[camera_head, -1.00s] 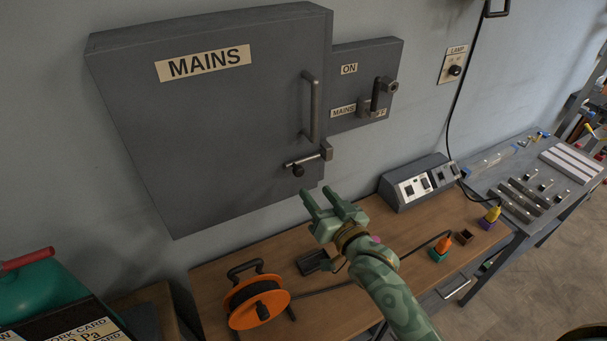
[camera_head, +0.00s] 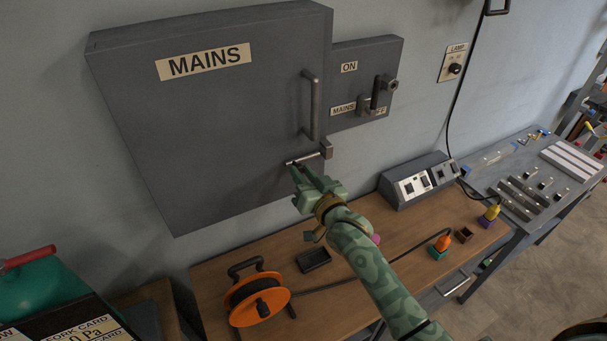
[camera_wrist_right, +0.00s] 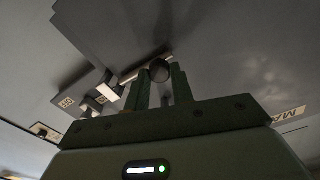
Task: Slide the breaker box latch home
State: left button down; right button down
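The grey breaker box (camera_head: 225,130) marked MAINS hangs on the wall. Its latch is a thin bright rod (camera_head: 303,159) low on the right side of the door, with its right end at a small grey block (camera_head: 327,149). The latch's dark round knob (camera_wrist_right: 159,70) shows in the right wrist view between the fingertips of my right gripper (camera_wrist_right: 160,82). In the head view my right gripper (camera_head: 302,170) is at the latch and hides most of the knob. The fingers stand apart with the knob between them; I cannot tell whether they press on it. My left gripper is out of view.
The door's vertical handle (camera_head: 311,106) is above the latch. A switch box (camera_head: 364,65) with a lever (camera_head: 378,93) is to its right. Below are a workbench (camera_head: 222,277), an orange cable reel (camera_head: 258,300), a black tray (camera_head: 314,259) and a grey control box (camera_head: 418,182).

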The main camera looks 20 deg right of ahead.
aim_at(308, 158)
jog(key=d, duration=0.2)
jog(key=d+p, duration=0.1)
jog(key=shift+w+d, duration=0.3)
jog(key=shift+a, duration=0.1)
jog(key=c, duration=1.3)
grip_release()
jog(key=shift+o, duration=0.6)
jog(key=shift+d, duration=0.25)
jog(key=shift+s+a+f, duration=0.1)
jog(key=shift+s, duration=0.4)
jog(key=s+d+b, duration=0.1)
jog(key=s+d, duration=0.1)
jog(key=s, duration=1.3)
jog(key=shift+d, duration=0.25)
